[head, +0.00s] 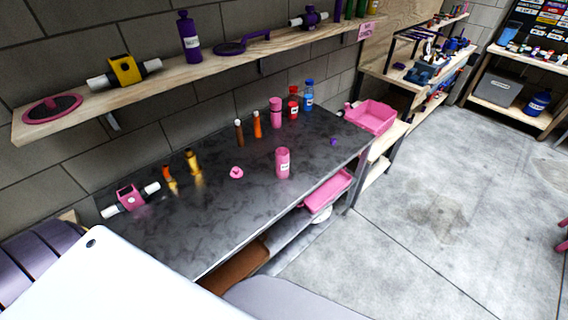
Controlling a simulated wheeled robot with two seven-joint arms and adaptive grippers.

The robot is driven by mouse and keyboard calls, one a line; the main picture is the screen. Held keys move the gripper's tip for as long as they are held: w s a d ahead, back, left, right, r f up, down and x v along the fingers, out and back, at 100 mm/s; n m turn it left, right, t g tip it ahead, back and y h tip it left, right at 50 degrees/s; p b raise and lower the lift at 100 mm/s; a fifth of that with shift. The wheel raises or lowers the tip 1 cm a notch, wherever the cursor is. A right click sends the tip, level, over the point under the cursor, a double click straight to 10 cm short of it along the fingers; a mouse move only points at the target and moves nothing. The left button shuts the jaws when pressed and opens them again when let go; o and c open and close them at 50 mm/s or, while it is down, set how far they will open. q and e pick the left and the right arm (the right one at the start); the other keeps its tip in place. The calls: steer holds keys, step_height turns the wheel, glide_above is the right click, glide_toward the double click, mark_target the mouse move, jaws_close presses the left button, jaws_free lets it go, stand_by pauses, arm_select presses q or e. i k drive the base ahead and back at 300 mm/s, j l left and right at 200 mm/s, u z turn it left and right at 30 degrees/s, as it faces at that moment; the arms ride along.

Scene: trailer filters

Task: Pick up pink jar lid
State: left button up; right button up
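A small pink piece that looks like the jar lid (236,172) lies on the dark worktop (215,215), near its middle. It has a raised part on top. An open-looking pink jar (283,163) with a white label stands upright to its right, apart from it. Another pink container (275,111) stands farther back and seems to have its top on. Neither of my grippers shows in the head view.
Orange, brown, red and blue bottles stand along the worktop's back. A pink-and-white valve piece (131,197) lies at its left end. A pink bin (371,117) stands beyond the right end. A wooden shelf (220,70) overhangs the back.

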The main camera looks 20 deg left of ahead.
mark_target(237, 173)
steer(key=j+u, duration=0.1)
steer(key=u, duration=1.15)
steer(key=k+j, duration=0.05)
